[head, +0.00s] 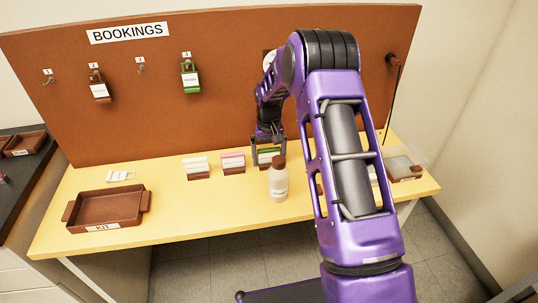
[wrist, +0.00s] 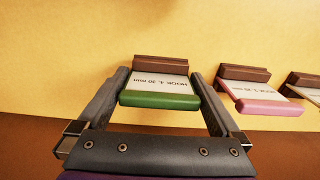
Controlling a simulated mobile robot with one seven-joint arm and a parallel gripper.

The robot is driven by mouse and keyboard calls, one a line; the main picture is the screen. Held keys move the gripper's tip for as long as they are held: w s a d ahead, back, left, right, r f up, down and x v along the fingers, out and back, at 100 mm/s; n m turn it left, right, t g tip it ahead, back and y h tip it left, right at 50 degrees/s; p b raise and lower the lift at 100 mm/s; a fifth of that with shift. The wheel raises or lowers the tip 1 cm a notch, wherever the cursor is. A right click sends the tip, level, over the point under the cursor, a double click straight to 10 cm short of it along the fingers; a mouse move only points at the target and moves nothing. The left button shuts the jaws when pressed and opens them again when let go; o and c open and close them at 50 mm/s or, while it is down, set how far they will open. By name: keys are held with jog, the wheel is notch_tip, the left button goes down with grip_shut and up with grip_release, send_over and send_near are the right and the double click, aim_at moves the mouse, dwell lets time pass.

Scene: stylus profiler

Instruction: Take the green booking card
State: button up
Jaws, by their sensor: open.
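The green booking card (wrist: 160,97) stands in a brown wooden holder (wrist: 160,71) on the yellow table. Its white face reads "HOOK 4, 30 min", upside down in the wrist view. My gripper (wrist: 158,78) is open, with one finger on each side of the card; whether either finger touches it I cannot tell.
A pink card (head: 233,158) and a white card (head: 195,163) stand to the left. A brown KIT tray (head: 107,206) is at the left. The BOOKINGS board (head: 140,130) rises behind.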

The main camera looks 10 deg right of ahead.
jog(key=c, duration=0.9)
jog(key=shift+r, duration=0.1)
jog(key=shift+c, duration=0.2)
notch_tip(320, 180, up, 10)
jog(key=shift+f, duration=0.1)
jog(key=o, duration=0.7)
jog(key=shift+c, duration=0.2)
grip_shut()
